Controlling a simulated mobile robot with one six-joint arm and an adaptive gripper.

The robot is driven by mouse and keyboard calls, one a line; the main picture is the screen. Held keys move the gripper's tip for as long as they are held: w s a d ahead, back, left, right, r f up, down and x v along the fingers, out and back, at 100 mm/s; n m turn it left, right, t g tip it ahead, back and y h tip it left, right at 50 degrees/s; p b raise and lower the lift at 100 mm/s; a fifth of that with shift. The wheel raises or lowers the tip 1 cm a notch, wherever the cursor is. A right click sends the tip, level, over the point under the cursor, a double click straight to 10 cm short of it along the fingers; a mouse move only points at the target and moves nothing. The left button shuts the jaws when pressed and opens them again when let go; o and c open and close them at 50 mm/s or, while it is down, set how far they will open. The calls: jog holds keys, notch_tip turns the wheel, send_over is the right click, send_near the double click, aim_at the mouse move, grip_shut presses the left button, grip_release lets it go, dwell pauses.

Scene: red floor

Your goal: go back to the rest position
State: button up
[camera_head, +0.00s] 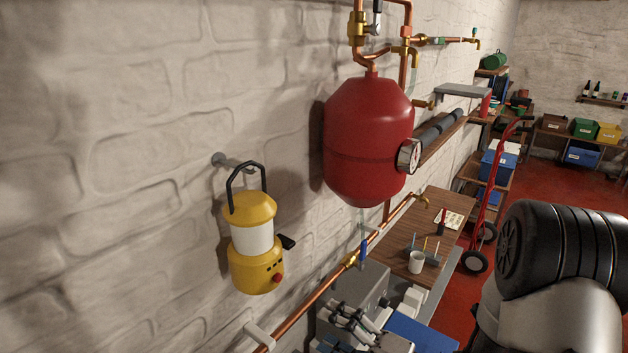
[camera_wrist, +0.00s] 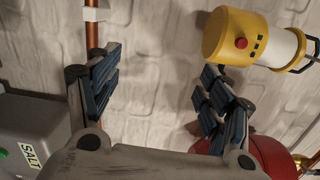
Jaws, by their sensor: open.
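My gripper (camera_wrist: 158,95) is open and empty in the wrist view, with its two dark padded fingers spread apart and bare white brick wall between and beyond them. In the head view my gripper (camera_head: 345,322) shows at the bottom centre, in front of a grey box and low beside the copper pipe. My arm fills the lower right of that view. No object is held.
A yellow lantern (camera_head: 257,270) hangs on a wall peg. A red tank (camera_head: 368,140) with a gauge is on the wall. A copper pipe (camera_head: 310,302) runs low along it. The grey box (camera_wrist: 32,135) is marked SALT. A wooden workbench (camera_head: 397,250) stands beyond.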

jog(key=s+a+r+n+g, duration=0.3)
jog(key=s+g, duration=0.2)
jog(key=s, duration=0.1)
jog(key=s+a+r+n+g, duration=0.3)
jog(key=s+g, duration=0.1)
jog(key=s, duration=0.2)
jog(key=s+d+f+n+g+h, duration=0.1)
jog(key=s+d+n+g+h, duration=0.15)
jog(key=s+h, duration=0.45)
jog(key=d+r+t+h, duration=0.2)
jog(key=d+t+h, duration=0.1)
jog(key=d, duration=0.3)
jog(key=d+r+t+h, duration=0.2)
jog(key=d+t+h, duration=0.1)
jog(key=d, duration=0.4)
jog(key=shift+s+d+r+m+h, duration=0.35)
jog(key=shift+m+h, duration=0.1)
jog(key=shift+h, duration=0.45)
